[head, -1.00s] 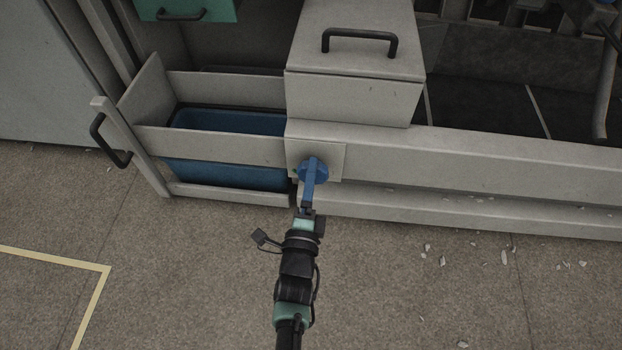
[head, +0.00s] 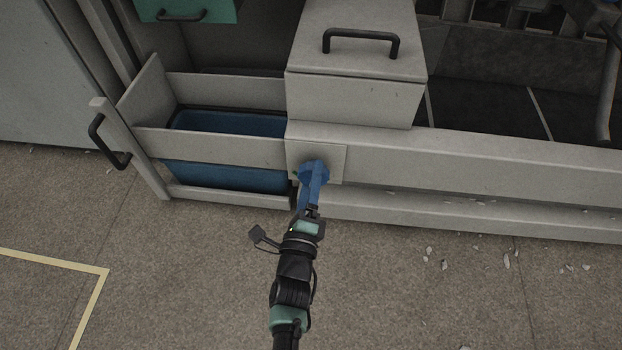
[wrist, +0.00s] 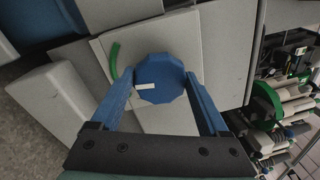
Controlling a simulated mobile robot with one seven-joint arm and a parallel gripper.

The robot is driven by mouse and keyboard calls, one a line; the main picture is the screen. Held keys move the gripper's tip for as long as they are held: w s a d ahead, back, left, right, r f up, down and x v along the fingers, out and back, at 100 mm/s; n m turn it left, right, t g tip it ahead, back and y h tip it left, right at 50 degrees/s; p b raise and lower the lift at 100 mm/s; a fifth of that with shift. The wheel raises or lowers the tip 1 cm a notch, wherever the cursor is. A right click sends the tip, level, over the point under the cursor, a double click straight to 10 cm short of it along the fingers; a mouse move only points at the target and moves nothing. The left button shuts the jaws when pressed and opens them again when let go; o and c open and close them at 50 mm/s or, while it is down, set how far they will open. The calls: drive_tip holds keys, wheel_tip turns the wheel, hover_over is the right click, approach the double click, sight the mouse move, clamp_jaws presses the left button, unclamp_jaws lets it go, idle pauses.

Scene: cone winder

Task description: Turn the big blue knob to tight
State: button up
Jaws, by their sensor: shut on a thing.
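The big blue knob (wrist: 160,80) is a many-sided disc with a white mark on its face. The mark points left in the wrist view. A green arc (wrist: 114,60) is on the pale plate (wrist: 98,46) behind it, up and left of the mark, with a gap between them. In the head view the knob (head: 317,167) sits on the machine's front beam, mostly behind my fingers. My gripper (head: 313,182) reaches it from the front. Its two blue fingers are on opposite sides of the knob, shut on its rim.
Left of the knob is an open pull-out frame with a blue bin (head: 228,178) and a black handle (head: 108,142). A grey box (head: 350,98) with a black handle stands above the knob.

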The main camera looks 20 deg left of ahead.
drive_tip(key=o, duration=1.2)
drive_tip(key=shift+o, duration=0.2)
drive_tip(key=p+v, duration=0.5)
drive_tip(key=v, duration=0.8)
drive_tip(key=shift+p, duration=0.35)
drive_tip(key=shift+a, duration=0.1)
